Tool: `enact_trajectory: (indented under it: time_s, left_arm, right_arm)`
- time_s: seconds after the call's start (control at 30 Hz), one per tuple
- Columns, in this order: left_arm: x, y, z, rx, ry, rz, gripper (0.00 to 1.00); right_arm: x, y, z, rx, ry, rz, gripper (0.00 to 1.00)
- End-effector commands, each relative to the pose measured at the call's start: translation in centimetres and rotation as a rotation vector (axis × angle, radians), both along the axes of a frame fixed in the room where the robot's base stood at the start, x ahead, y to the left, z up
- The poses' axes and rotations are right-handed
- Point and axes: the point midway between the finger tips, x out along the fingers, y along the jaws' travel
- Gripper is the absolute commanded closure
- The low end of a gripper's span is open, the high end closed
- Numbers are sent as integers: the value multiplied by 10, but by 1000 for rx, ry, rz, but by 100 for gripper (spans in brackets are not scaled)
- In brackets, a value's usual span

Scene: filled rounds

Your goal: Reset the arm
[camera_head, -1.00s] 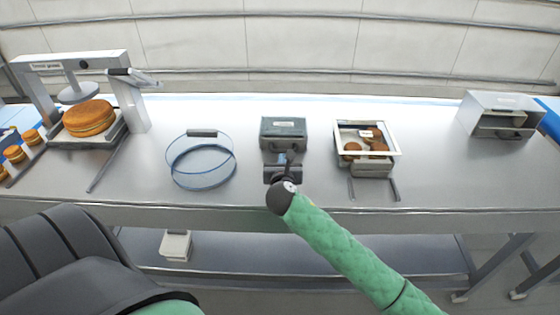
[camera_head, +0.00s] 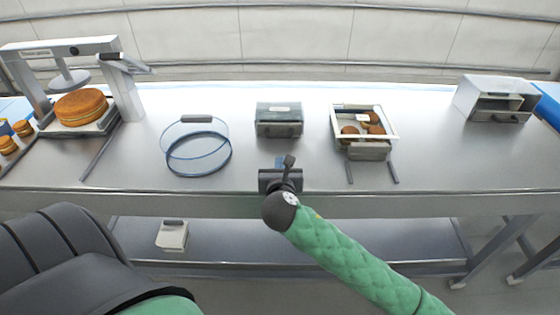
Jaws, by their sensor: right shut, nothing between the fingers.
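My right arm, sleeved in green, comes in from the lower right. Its gripper (camera_head: 284,162) is shut and empty over the front edge of the metal table (camera_head: 230,180). It stands in front of a small grey box (camera_head: 279,120) with a clear top, with a visible gap between them. My left gripper is not in view.
A blue-rimmed round basket (camera_head: 197,153) stands left of the grey box. A white-framed tray (camera_head: 364,122) with several brown rounds is to its right. A press (camera_head: 130,95) with a large round stands far left, a metal box (camera_head: 495,100) far right.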

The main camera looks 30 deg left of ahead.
Motion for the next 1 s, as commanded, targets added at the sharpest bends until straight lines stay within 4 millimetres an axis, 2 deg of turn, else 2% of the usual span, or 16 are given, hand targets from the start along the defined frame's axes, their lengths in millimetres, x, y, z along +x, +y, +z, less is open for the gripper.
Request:
enact_trajectory:
  time_s: [0.37,0.53,0.73,1.0]
  left_arm:
    - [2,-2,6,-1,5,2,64]
    - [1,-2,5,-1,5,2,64]
    - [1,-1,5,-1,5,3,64]
    - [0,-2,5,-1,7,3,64]
  right_arm:
    - [-7,-6,1,7,9,-4,100]
    - [-7,-20,-1,121,125,-63,100]
    - [-4,-61,-11,391,384,-226,100]
    - [-5,-127,-38,747,697,-483,100]
